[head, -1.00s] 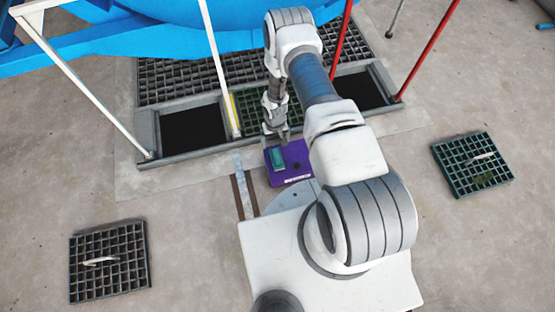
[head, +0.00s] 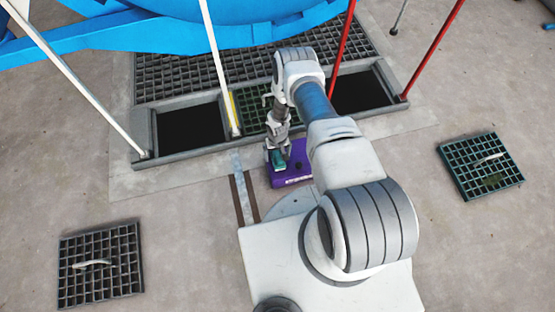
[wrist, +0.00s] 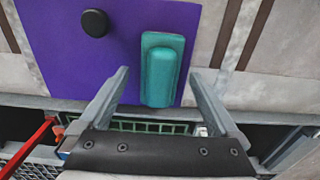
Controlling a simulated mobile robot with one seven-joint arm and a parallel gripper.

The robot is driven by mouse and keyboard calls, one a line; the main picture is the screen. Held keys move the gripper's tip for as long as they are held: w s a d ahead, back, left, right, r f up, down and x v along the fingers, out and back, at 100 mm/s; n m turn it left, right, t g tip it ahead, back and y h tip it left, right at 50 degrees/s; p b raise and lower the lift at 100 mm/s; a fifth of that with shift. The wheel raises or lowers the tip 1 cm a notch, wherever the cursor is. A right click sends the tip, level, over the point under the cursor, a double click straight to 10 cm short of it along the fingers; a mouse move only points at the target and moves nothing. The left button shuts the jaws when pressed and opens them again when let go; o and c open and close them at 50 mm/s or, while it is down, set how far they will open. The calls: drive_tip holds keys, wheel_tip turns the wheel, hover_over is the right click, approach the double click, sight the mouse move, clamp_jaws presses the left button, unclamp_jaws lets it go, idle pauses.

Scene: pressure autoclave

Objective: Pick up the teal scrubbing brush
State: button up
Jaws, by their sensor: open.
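The teal scrubbing brush (wrist: 161,75) lies on a purple board (wrist: 60,45) in the wrist view, near the board's edge. In the head view the brush (head: 277,157) shows only in part, under my gripper. My gripper (wrist: 160,78) is open and empty. Its two fingers point toward the brush, one on each side of it in the picture, with gaps between. In the head view my gripper (head: 277,152) is low over the board (head: 291,181). I cannot tell the exact height of the fingertips over the brush.
A black round knob (wrist: 94,23) sits on the board. Behind are floor openings (head: 190,128) and a dark grating (head: 180,75) under a blue structure (head: 180,33), with white (head: 216,65) and red poles (head: 341,50). Loose grates lie at left (head: 100,283) and right (head: 478,172).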

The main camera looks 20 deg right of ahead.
sight(277, 155)
drive_tip(key=shift+w, duration=0.1)
clamp_jaws()
idle(0.4)
drive_tip(key=shift+r+p, duration=0.4)
wheel_tip(277, 155, up, 4)
drive_tip(key=shift+f+p, duration=0.1)
drive_tip(key=shift+p, duration=1)
drive_tip(key=s+d+r+p, duration=0.4)
drive_tip(key=s+d+r, duration=0.1)
drive_tip(key=d, duration=0.5)
drive_tip(key=shift+s+d+r, duration=0.2)
drive_tip(key=shift+s+r, duration=0.05)
drive_tip(key=shift+r, duration=0.4)
